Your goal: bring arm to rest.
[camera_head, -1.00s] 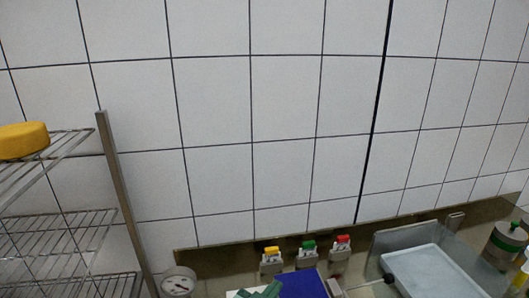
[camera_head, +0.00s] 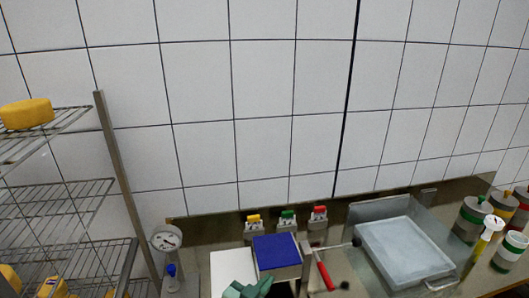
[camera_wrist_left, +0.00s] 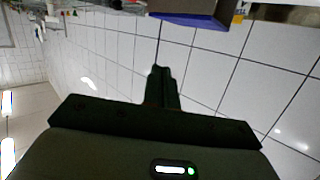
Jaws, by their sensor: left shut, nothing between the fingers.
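In the left wrist view my left gripper (camera_wrist_left: 162,75) is dark, with its two fingers together and nothing between them. Its tips show against the white tiled wall, in free air. A blue-topped block (camera_head: 277,252) stands on the counter in the head view. A blue thing, probably the same block, also shows at the top of the left wrist view (camera_wrist_left: 190,20), apart from the fingertips. My right gripper is not in view.
A wire rack (camera_head: 60,205) with yellow cheeses (camera_head: 27,114) stands at the left. A dial gauge (camera_head: 165,240), a white board (camera_head: 228,268), a green item (camera_head: 247,289), a red handle (camera_head: 325,275), a pale tray (camera_head: 405,252) and bottles (camera_head: 471,218) line the counter.

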